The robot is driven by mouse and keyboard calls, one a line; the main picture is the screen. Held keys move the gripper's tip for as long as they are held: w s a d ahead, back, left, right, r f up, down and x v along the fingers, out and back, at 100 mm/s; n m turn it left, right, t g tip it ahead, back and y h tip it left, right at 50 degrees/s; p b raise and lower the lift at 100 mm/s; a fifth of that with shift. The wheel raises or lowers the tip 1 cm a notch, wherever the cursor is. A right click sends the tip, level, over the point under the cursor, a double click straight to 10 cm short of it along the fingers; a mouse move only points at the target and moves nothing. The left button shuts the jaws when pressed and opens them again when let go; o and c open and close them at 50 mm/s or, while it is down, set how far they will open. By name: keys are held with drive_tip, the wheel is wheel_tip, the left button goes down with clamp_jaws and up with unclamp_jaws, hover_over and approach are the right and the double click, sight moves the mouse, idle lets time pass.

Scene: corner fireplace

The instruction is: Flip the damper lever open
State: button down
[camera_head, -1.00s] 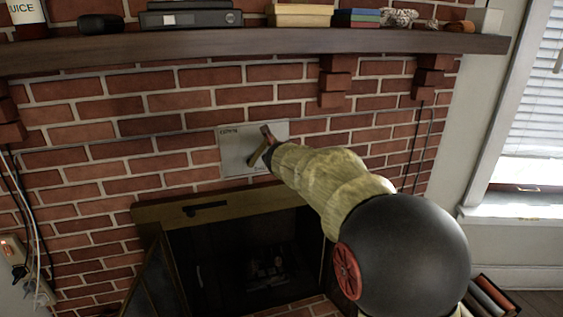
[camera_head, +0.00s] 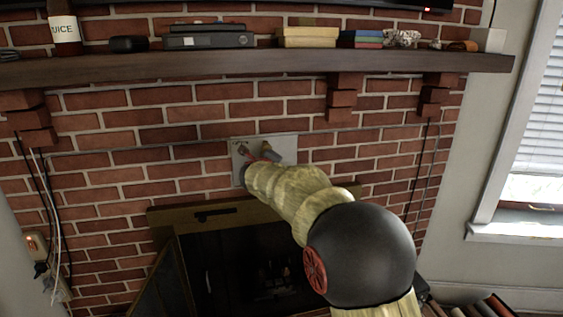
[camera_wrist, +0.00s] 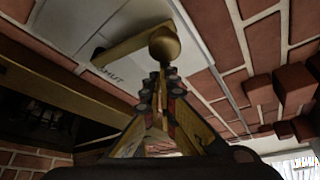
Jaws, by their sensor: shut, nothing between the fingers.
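A pale metal plate (camera_head: 288,143) is fixed on the brick wall above the fireplace opening; it also shows in the wrist view (camera_wrist: 72,22), with the word SHUT near its edge. The brass damper lever (camera_wrist: 128,46) lies across the plate and ends in a round knob (camera_wrist: 165,45). My gripper (camera_wrist: 160,78) is shut and empty, its fingertips pointing at the knob and just short of it or touching it; I cannot tell which. In the head view my gripper (camera_head: 256,157) is in front of the plate, and my wrist hides part of the lever.
A wooden mantel (camera_head: 200,70) with books and boxes runs above, carried by brick corbels (camera_head: 342,98). Below is the dark fireplace opening (camera_head: 240,265) with its brass-coloured frame (camera_head: 165,218). A window (camera_head: 535,130) is at the right.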

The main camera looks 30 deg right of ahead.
drive_tip(key=shift+w+a+r+n+h+p, duration=0.15)
drive_tip(key=shift+a+n+h+p, duration=0.05)
drive_tip(key=shift+a+n, duration=0.25)
drive_tip(key=shift+w+a+r+n+h+p, duration=0.1)
drive_tip(key=shift+a+r+n+h+p, duration=0.1)
drive_tip(key=shift+a+n, duration=0.2)
drive_tip(key=shift+f, duration=0.15)
